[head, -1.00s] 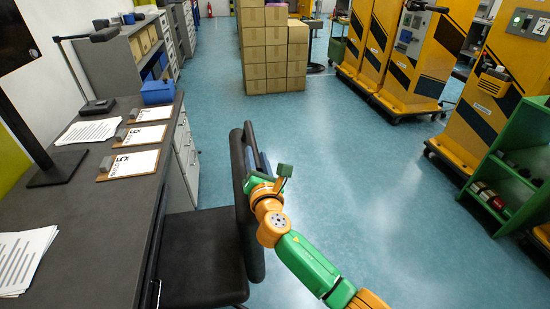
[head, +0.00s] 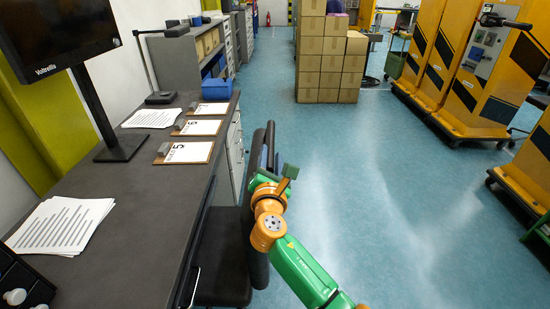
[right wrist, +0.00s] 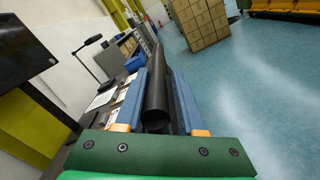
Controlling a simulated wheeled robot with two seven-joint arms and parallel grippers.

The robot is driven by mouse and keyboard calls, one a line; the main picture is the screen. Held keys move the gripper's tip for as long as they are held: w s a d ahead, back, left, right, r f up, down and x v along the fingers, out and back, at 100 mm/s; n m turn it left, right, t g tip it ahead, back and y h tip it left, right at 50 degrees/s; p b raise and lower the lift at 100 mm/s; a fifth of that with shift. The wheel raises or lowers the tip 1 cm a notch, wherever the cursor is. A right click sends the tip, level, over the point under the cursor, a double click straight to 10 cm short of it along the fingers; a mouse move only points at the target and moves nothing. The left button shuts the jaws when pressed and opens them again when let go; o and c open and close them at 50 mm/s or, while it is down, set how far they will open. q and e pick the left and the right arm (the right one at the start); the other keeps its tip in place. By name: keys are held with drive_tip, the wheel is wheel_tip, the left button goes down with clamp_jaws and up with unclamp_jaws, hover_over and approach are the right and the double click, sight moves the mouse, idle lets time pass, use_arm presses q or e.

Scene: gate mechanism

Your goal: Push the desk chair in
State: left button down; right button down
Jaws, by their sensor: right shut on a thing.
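The black desk chair (head: 222,258) stands at the right side of the dark desk (head: 130,218), its seat partly under the desktop edge. Its upright backrest (head: 259,222) faces the open floor. My right gripper (head: 272,165) is at the backrest's far upper part, mostly hidden behind my own wrist in the head view. In the right wrist view, the blue fingers of the right gripper (right wrist: 158,105) are on both sides of the black backrest (right wrist: 157,95), shut on it. My left gripper is not in view.
On the desk are papers (head: 62,225), clipboards (head: 190,152), a monitor (head: 60,38) and a lamp (head: 160,97). Drawers (head: 232,150) stand under its far end. Stacked cardboard boxes (head: 325,65) and yellow machines (head: 478,70) stand farther off. The blue floor (head: 385,180) right of the chair is clear.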

drive_tip(key=c, duration=0.8)
unclamp_jaws()
drive_tip(key=shift+a, duration=0.15)
drive_tip(key=shift+o, duration=0.7)
drive_tip(key=shift+a, duration=0.4)
drive_tip(key=shift+d, duration=0.1)
drive_tip(key=shift+s, duration=0.1)
drive_tip(key=shift+s, duration=0.2)
drive_tip(key=s+p, duration=0.1)
drive_tip(key=s, duration=0.5)
drive_tip(key=shift+s+d, duration=0.15)
drive_tip(key=shift+s, duration=0.1)
